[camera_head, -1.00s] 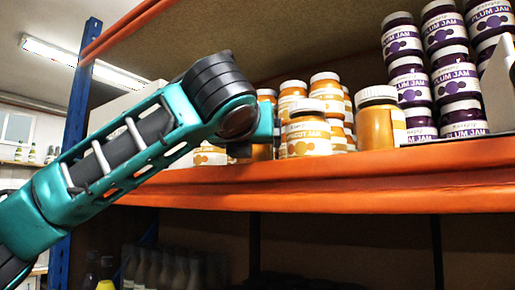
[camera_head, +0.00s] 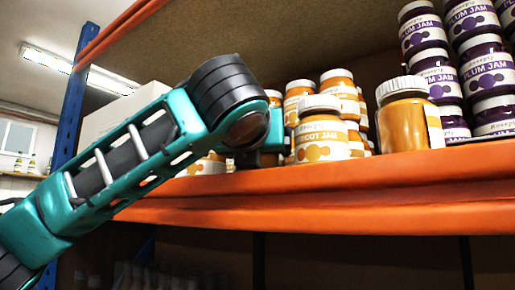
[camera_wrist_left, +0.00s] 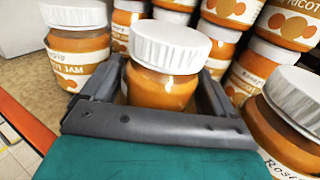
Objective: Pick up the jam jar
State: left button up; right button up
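An apricot jam jar (camera_wrist_left: 160,88) with a white lid stands between the fingers of my left gripper (camera_wrist_left: 165,92) in the left wrist view. The fingers lie on either side of it with what look like narrow gaps, and its lower part is hidden by the gripper's palm. In the head view my left gripper (camera_head: 272,140) is at the shelf among the apricot jars, mostly hidden by my wrist. Another apricot jar (camera_head: 322,140) stands just right of it. My right gripper is out of view.
More apricot jars (camera_head: 340,88) are stacked behind. A single orange jar (camera_head: 403,125) stands to the right, with stacked plum jam jars (camera_head: 488,70) beyond. The orange shelf edge (camera_head: 350,182) runs in front. Another apricot jar (camera_wrist_left: 80,50) stands close left of the gripper.

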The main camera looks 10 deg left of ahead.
pick_arm(q)
jog(key=shift+w, duration=0.1)
jog(key=c, duration=1.2)
jog(key=shift+r, duration=0.15)
notch_tip(320, 180, up, 20)
dwell(1.0)
